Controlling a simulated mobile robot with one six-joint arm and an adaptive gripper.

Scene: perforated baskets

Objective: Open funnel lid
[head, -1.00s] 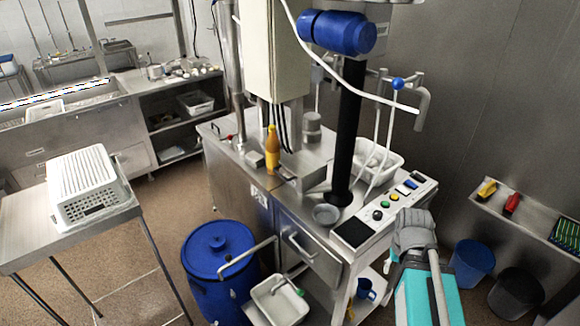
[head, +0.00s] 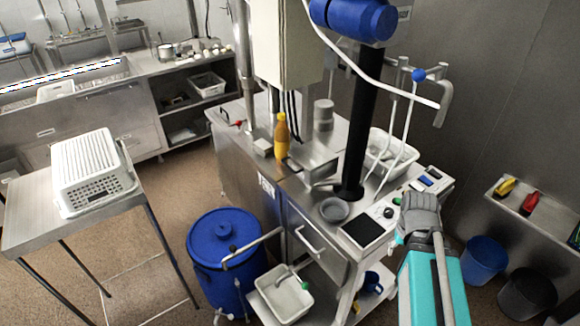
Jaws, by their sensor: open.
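My gripper (head: 421,208) shows at the lower right in the head view, at the end of my teal and grey arm. It is open, seen from behind, and nothing shows in it. It overlaps the control panel (head: 362,230) of the steel machine in the picture; I cannot tell whether it touches. A small grey round bowl or funnel part (head: 334,210) sits on the machine top below the black column, left of the gripper. A steel box-like part (head: 312,163) stands behind it. I cannot tell for certain which part is the funnel lid.
A yellow bottle (head: 282,138) stands on the machine and a white tub (head: 386,150) is behind the column. A blue drum (head: 224,232) and a white basin (head: 283,297) are low in front. A white perforated basket (head: 88,165) rests on the left table. Floor is clear between table and drum.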

